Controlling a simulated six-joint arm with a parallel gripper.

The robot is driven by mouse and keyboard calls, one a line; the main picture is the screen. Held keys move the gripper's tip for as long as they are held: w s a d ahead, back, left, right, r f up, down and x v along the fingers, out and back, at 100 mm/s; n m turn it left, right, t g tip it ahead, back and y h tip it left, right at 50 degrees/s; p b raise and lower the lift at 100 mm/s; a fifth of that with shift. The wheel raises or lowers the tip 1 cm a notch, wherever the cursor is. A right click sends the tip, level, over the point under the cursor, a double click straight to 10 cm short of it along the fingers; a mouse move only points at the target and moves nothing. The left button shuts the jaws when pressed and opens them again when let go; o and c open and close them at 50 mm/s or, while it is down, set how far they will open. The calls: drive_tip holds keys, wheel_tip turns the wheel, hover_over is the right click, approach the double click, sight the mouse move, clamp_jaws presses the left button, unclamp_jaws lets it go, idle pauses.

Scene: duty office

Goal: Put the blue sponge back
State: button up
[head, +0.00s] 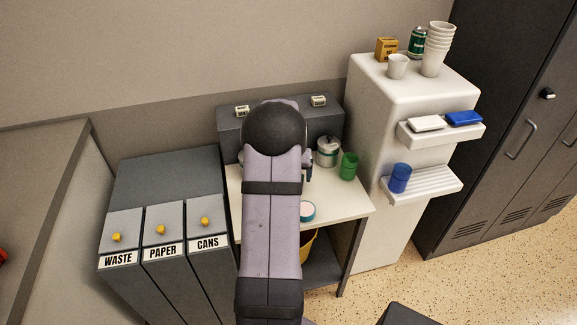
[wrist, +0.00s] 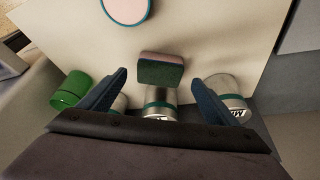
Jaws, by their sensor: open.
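No plainly blue sponge shows on the table. In the wrist view, a block-shaped sponge (wrist: 162,70) with a dull reddish top and a dark green side lies on the pale table top (wrist: 210,35). My gripper (wrist: 159,78) is open and empty, its two fingers to either side of the sponge with clear gaps. In the head view my arm hides the sponge and most of the gripper. A flat blue block (head: 464,118), possibly a sponge, lies beside a white block (head: 427,123) on the upper ledge (head: 445,138) of the white cabinet.
Metal canisters (wrist: 161,108) (wrist: 226,84) stand close behind the sponge. A green cup (head: 349,166), a lidded pot (head: 328,151) and a round pink item with a teal rim (head: 307,211) are on the table. A blue cup (head: 400,177) stands on the lower ledge (head: 433,184).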

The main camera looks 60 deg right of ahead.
drive_tip(key=v, duration=0.7)
drive_tip(key=shift+w+a, duration=0.1)
drive_tip(key=w+a+n+y, duration=0.1)
drive_tip(key=w+a+n, duration=0.25)
drive_tip(key=a, duration=0.85)
drive_tip(key=w+a+n+y, duration=0.2)
drive_tip(key=w+a+n, duration=0.15)
drive_tip(key=a, duration=0.85)
drive_tip(key=s+a+f+n+g, duration=0.1)
drive_tip(key=s+a+n, duration=0.2)
drive_tip(key=a, duration=0.8)
drive_tip(key=s+a+f+n+y, duration=0.1)
drive_tip(key=s+a+n, duration=0.2)
drive_tip(key=s+a, duration=0.4)
drive_tip(key=a, duration=0.3)
drive_tip(key=shift+a+f+g, duration=0.25)
drive_tip(key=shift+a+g, duration=0.15)
wheel_tip(320, 180, up, 9)
drive_tip(key=p, duration=0.8)
drive_tip(key=shift+f, duration=0.2)
